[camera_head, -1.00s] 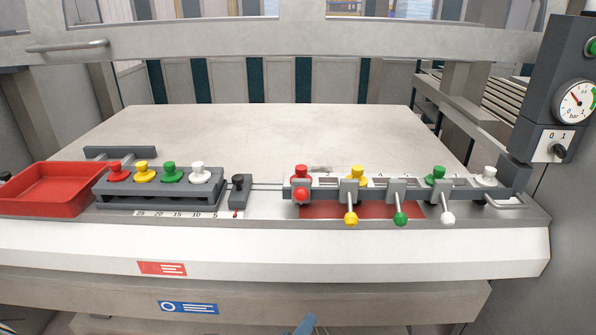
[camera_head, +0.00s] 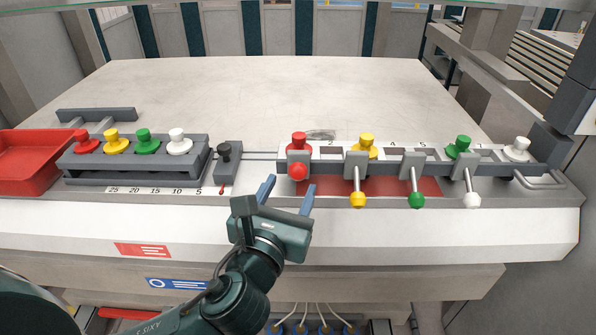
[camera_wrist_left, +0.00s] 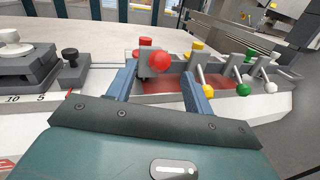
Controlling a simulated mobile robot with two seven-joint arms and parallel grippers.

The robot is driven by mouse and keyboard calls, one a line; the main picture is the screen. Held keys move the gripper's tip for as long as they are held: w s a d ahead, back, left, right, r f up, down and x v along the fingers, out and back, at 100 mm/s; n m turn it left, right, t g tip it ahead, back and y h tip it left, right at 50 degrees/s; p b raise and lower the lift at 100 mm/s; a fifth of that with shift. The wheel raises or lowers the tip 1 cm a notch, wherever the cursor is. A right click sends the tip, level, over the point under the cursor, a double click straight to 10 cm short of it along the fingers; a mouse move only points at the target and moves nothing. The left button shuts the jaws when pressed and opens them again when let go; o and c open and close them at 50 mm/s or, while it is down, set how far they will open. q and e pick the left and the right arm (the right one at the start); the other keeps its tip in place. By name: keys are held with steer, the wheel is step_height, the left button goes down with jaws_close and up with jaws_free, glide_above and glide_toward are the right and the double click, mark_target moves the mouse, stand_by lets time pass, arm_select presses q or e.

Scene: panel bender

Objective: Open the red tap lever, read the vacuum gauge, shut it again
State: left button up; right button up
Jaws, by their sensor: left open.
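The red tap lever (camera_head: 298,172) is the leftmost of the row of levers on the grey bar. Its red ball sits close against the bar, while the other balls hang lower on visible rods. My left gripper (camera_head: 288,190) is open and empty just in front of and below the red ball. In the left wrist view the red ball (camera_wrist_left: 159,60) shows between the two blue fingers (camera_wrist_left: 158,78), beyond their tips and apart from them. The vacuum gauge is out of view. My right gripper is not in view.
Yellow (camera_head: 358,200), green (camera_head: 417,201) and white (camera_head: 472,200) lever balls stand to the right. A black-knobbed slider (camera_head: 226,165), a rack of coloured knobs (camera_head: 132,170) and a red tray (camera_head: 30,165) lie left. The pale table behind (camera_head: 260,90) is clear.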

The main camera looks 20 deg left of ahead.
mark_target(295, 178)
arm_select(q)
steer(key=w, duration=0.6)
steer(key=shift+c, duration=0.3)
steer(key=shift+s, duration=0.1)
jaws_close()
